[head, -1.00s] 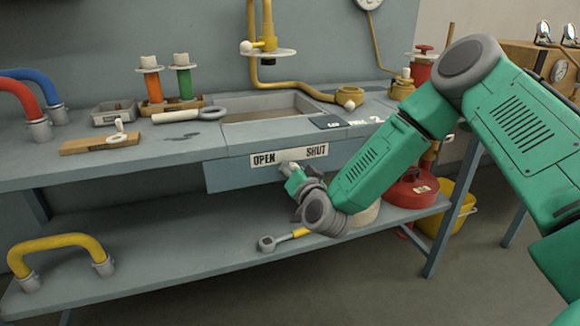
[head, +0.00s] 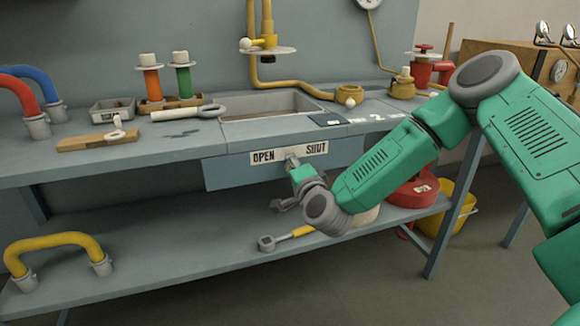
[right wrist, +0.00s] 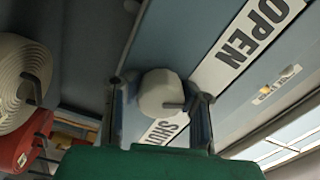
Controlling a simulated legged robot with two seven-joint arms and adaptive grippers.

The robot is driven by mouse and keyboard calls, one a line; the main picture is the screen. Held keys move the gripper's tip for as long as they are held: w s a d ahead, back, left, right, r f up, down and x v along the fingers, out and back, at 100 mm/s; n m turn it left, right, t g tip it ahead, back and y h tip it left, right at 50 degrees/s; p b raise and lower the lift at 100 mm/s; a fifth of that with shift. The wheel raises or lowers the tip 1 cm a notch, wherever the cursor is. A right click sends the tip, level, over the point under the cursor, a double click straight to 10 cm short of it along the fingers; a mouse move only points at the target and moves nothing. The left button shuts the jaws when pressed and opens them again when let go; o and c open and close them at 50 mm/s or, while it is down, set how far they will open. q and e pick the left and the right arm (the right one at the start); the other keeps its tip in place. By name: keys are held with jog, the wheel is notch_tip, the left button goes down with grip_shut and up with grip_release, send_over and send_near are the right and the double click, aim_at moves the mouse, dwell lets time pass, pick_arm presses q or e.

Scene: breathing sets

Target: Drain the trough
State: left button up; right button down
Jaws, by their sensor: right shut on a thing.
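The trough (head: 228,112) is a grey basin sunk in the bench top. On the bench front below it is a white plate (head: 318,149) reading OPEN on the left and SHUT on the right. A pale knob (right wrist: 160,92) sits at the plate between the two words. My right gripper (head: 293,166) is shut on this knob, with a finger on each side of it in the right wrist view. The gripper mostly hides the knob in the head view. The trough's floor is only partly visible, and I cannot tell its water level. My left gripper is not in view.
A yellow pipe (head: 254,78) with a tap stands behind the trough.

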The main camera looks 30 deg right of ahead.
jog(key=shift+s+d+f+m, duration=0.1)
jog(key=shift+d+f+m, duration=0.05)
jog(key=shift+f+m, duration=0.15)
jog(key=c, duration=1.4)
grip_release()
jog(key=shift+o, duration=1.3)
jog(key=shift+d+r, duration=0.1)
jog(key=v, duration=1.2)
